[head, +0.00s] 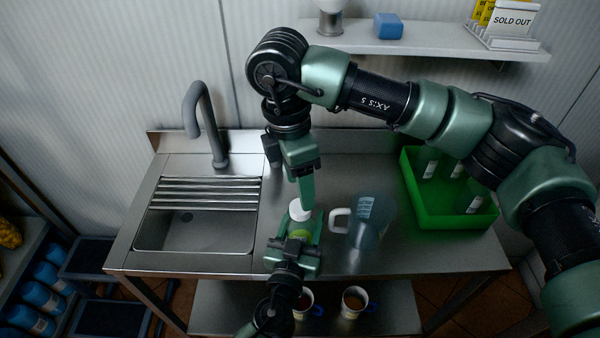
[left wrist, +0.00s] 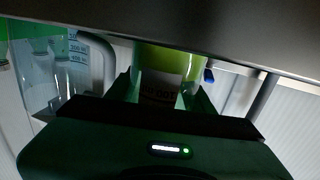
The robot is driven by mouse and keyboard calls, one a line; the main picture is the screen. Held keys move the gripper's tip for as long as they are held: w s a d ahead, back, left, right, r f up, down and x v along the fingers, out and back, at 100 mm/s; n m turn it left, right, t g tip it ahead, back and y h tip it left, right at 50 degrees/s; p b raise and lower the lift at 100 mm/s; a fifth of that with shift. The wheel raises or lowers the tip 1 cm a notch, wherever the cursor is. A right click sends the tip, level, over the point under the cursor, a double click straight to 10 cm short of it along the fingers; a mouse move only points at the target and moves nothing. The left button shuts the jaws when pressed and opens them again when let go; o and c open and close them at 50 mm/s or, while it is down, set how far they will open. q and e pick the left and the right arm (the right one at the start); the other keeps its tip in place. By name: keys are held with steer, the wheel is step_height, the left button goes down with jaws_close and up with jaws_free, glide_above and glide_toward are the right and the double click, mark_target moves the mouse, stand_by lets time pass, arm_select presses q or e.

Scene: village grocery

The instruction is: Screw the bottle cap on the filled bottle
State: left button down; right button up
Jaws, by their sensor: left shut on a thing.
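The bottle (head: 300,230), with green contents, stands upright on the steel counter between my left gripper's fingers; its labelled side shows in the left wrist view (left wrist: 160,88). My left gripper (head: 298,243) is shut on it from the front. The white cap (head: 299,210) is at the bottle's top, under the tip of my right gripper (head: 305,198). The right gripper points down from above; its fingers overlap in this view, so I cannot tell whether they grip the cap. Whether the cap sits on the neck or just above it is also unclear.
A clear jug (head: 373,222) with a white handle stands just right of the bottle. A green crate (head: 455,222) with several labelled bottles is at the counter's right. A sink (head: 195,232) with a tap (head: 203,125) is at left. Mugs (head: 354,302) stand on the lower shelf.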

steer(key=n, duration=0.5)
steer(key=shift+r, duration=0.2)
steer(key=n, duration=0.4)
steer(key=shift+r+n, duration=0.2)
steer(key=shift+n, duration=0.2)
steer(key=n, duration=0.4)
steer(key=shift+d+r+n, duration=0.1)
steer(key=shift+r+n, duration=0.1)
steer(key=shift+n, duration=0.2)
steer(key=n, duration=0.4)
steer(key=shift+r+n+y, duration=0.15)
steer(key=shift+n+y, duration=0.15)
steer(key=n, duration=0.4)
steer(key=shift+r+n, duration=0.2)
steer(key=shift+n, duration=0.2)
steer(key=n, duration=0.4)
steer(key=shift+r+n, duration=0.2)
steer(key=shift+n, duration=0.1)
steer(key=n, duration=0.4)
steer(key=shift+r, duration=0.15)
steer(key=n, duration=0.3)
steer(key=shift+r+n+y, duration=0.15)
steer(key=shift+n+y, duration=0.15)
steer(key=shift+n, duration=0.1)
